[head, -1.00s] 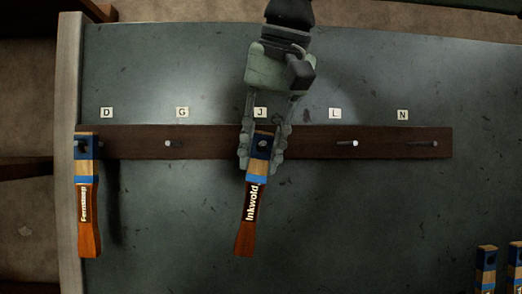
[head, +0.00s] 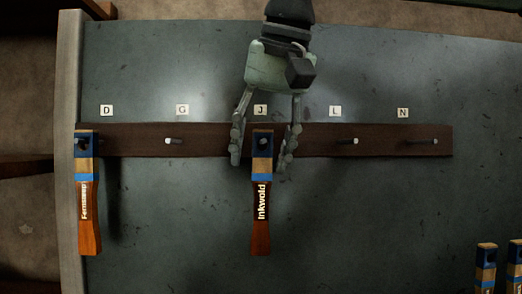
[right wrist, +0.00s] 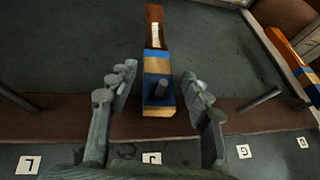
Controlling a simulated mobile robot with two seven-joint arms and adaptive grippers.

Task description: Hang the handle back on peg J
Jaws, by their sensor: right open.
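The handle marked Inkwold (head: 261,200) hangs straight down on peg J (head: 263,141), below the J label (head: 260,110). It has a blue top, a pale wooden band, a blue stripe and a red-brown grip. My right gripper (head: 261,163) is open, with one finger on each side of the handle's top and a gap on both sides. In the right wrist view the handle (right wrist: 157,75) shows between the spread fingers, with the peg (right wrist: 161,88) standing through its blue part. My left gripper is out of view.
Another handle, marked Fernsweep or similar (head: 88,200), hangs on peg D at the rail's left end. Pegs G (head: 174,141), L (head: 347,141) and N (head: 422,142) on the dark rail (head: 210,142) are bare. Two more handles (head: 486,268) show at the lower right.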

